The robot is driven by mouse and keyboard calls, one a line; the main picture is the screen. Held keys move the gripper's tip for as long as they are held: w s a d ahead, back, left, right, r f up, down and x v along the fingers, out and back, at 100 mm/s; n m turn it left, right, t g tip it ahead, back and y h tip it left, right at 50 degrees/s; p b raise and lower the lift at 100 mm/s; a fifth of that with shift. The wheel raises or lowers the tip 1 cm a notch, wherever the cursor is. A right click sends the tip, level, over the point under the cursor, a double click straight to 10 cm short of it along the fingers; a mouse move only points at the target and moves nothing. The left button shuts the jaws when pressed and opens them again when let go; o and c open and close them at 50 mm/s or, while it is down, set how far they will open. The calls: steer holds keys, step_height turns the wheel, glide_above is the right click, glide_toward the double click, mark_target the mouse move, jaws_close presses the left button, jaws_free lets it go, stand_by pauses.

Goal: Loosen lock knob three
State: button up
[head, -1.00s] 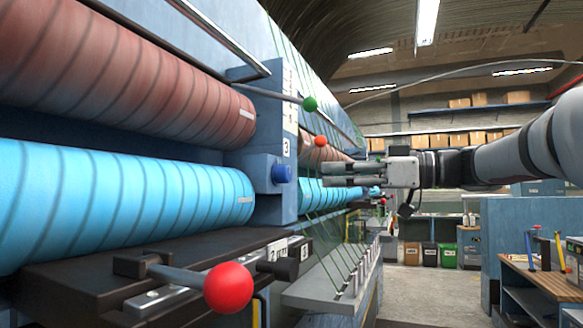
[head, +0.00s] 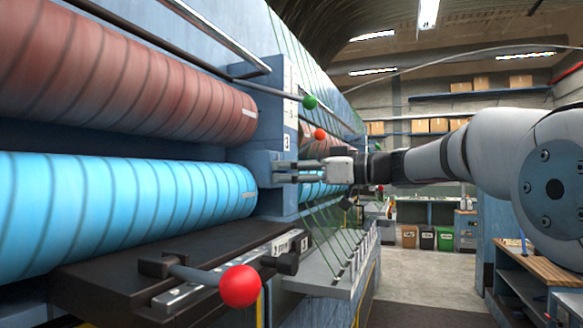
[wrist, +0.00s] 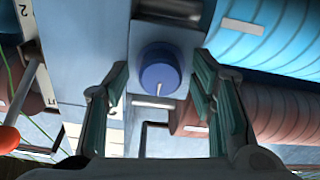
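The blue knob (wrist: 159,72) shows in the wrist view as a round knob with a pale line on its face, on the blue-grey housing. It lies between the two fingers of my gripper (wrist: 160,80), with a gap on both sides. In the head view my gripper (head: 281,173) reaches left to the housing post (head: 262,200), just below the label 3 (head: 287,142). My gripper is open, and its fingers hide the knob there. Whether the fingertips reach around the knob or stop just short is unclear.
Red-brown (head: 130,85) and light blue (head: 120,200) rollers fill the left. A red ball handle (head: 240,286) and a black knob (head: 288,262) sit below my gripper. Green (head: 310,102) and orange (head: 320,134) balls are near its top. Open floor (head: 420,270) lies to the right.

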steer(key=c, duration=1)
steer(key=b, duration=0.3)
steer(key=m+b, duration=0.1)
steer(key=b, duration=0.1)
steer(key=shift+w+f+b, duration=0.2)
steer(key=shift+f+b, duration=0.05)
steer(key=shift+b, duration=0.15)
steer(key=shift+s+r+m+p, duration=0.15)
steer(key=shift+m+p, duration=1.15)
steer(key=shift+m, duration=3.5)
steer(key=shift+s+r+m+p, duration=0.2)
steer(key=shift+m+p, duration=1.15)
steer(key=shift+m, duration=3.45)
steer(key=shift+w+r+m+p, duration=0.2)
steer(key=shift+m+p, duration=1.1)
steer(key=shift+m, duration=3.5)
steer(key=shift+s, duration=0.15)
